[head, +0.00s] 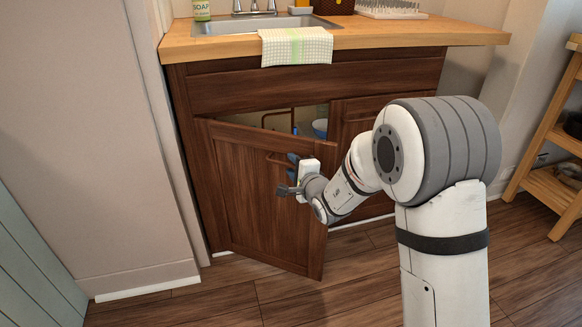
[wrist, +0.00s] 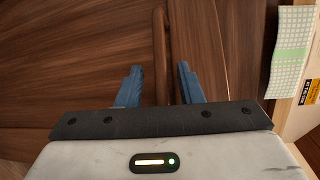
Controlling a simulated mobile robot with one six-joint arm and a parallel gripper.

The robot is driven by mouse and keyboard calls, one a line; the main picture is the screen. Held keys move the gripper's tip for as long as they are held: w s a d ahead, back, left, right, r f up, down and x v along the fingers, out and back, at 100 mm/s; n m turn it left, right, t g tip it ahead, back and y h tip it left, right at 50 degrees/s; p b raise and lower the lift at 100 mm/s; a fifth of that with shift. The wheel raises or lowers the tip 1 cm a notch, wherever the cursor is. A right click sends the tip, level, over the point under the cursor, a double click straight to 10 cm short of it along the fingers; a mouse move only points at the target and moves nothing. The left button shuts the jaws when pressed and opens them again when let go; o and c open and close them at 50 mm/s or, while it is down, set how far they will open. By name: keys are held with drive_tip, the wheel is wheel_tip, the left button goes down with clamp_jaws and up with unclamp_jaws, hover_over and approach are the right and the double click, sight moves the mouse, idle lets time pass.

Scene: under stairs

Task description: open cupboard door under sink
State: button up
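The dark brown left cupboard door (head: 255,195) under the sink stands partly open, swung out from hinges on its left side. A gap shows above it into the cupboard. Its wooden bar handle (head: 283,160) is near the upper right of the door, partly hidden by my gripper (head: 294,168). In the wrist view my gripper (wrist: 158,72) has its two blue fingers apart. The handle (wrist: 160,45) runs between them, with space visible on both sides. The right door (head: 352,118) looks shut and is partly behind my arm.
Inside the cupboard are a pipe (head: 279,113) and a blue bowl (head: 320,127). A checked towel (head: 297,47) hangs over the counter edge (head: 420,38). A wooden shelf (head: 555,150) stands at right. The floor (head: 190,308) before the door is clear.

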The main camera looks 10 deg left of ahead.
drive_tip(key=shift+a, duration=0.1)
drive_tip(key=shift+s+r, duration=0.15)
drive_tip(key=f+p+v, duration=0.1)
drive_tip(key=p+v, duration=0.1)
drive_tip(key=v, duration=0.5)
drive_tip(key=shift+s+d+r, duration=0.2)
drive_tip(key=shift+d+r, duration=0.1)
drive_tip(key=shift+r, duration=0.15)
